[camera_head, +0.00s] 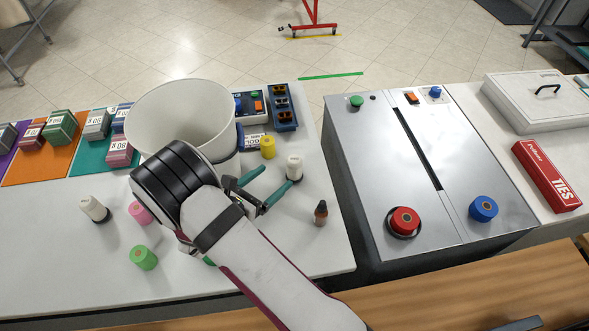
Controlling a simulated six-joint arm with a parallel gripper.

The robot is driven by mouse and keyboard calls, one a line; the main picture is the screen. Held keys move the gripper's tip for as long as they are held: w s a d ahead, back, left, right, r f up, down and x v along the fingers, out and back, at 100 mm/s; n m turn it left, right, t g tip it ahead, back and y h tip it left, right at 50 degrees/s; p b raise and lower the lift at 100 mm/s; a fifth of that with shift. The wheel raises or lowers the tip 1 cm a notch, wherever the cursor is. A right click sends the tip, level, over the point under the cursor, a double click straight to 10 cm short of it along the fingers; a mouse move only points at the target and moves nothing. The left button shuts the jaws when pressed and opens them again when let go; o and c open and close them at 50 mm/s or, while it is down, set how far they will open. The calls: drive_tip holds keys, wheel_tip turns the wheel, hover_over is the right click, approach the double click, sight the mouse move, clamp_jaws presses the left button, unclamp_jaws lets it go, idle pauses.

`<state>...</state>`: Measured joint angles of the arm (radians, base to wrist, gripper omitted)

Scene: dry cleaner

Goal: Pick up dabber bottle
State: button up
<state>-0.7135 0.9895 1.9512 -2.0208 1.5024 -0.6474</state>
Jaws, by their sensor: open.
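Small bottles stand on the white counter (60,262); I cannot tell for sure which is the dabber bottle. A white bottle with a dark base (293,168) stands just right of my gripper (276,182). A similar white bottle (95,208) leans or stands tilted at the left. A small brown bottle with a dark top (320,213) stands to the right, below the first white one. My gripper is open and empty, its two green-grey fingers pointing right towards the nearer white bottle. I cannot tell whether a finger touches it.
A large white bin (185,110) stands behind my arm. Pink (139,212), green (144,257) and yellow (267,147) spools lie around. A blue tray (282,106) is at the back. The front right counter is clear.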

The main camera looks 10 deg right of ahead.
sight(301, 159)
drive_tip(key=x, duration=1.2)
drive_tip(key=shift+d+f, duration=0.25)
drive_tip(key=shift+d, duration=0.2)
clamp_jaws()
